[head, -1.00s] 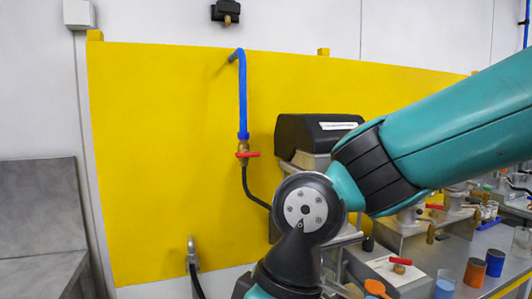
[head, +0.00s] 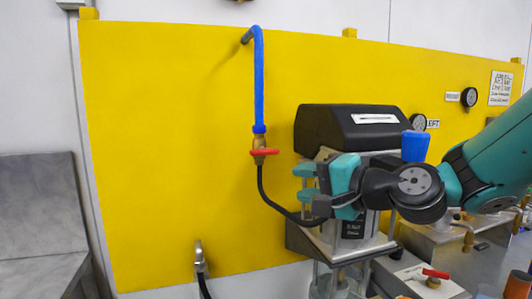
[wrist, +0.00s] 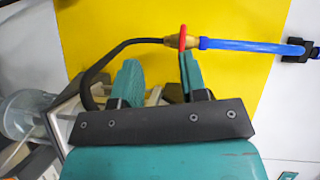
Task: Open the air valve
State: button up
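The air valve is a brass fitting (head: 260,142) at the lower end of a blue pipe, in front of a yellow panel. Its red handle (head: 265,152) lies level, crosswise to the pipe. In the wrist view the handle (wrist: 183,32) shows just beyond the tip of the right finger, which hides part of it; I cannot tell whether they touch. My gripper (head: 303,183) is to the right of the valve and slightly lower in the head view. In the wrist view my gripper (wrist: 158,68) is open, with nothing between its two teal fingers.
A black hose (head: 275,207) curves from the valve down to the right, behind my gripper. A black-topped machine (head: 345,128) stands close behind my gripper. A metal tap (head: 199,258) is low on the left. The yellow panel (head: 165,150) left of the valve is clear.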

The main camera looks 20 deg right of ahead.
aim_at(267, 152)
jog(key=w+d+r+m+t+h, duration=0.2)
jog(key=d+m+t, duration=0.1)
jog(key=d, duration=0.1)
jog(key=shift+y, duration=0.3)
jog(key=p+x, duration=0.8)
jog(key=x, duration=0.8)
jog(key=shift+a+f, duration=0.1)
jog(key=shift+a, duration=0.05)
jog(key=shift+w+a+f+p, duration=0.15)
jog(key=shift+w+p, duration=0.15)
jog(key=shift+w, duration=0.15)
jog(key=shift+c, duration=0.2)
grip_shut()
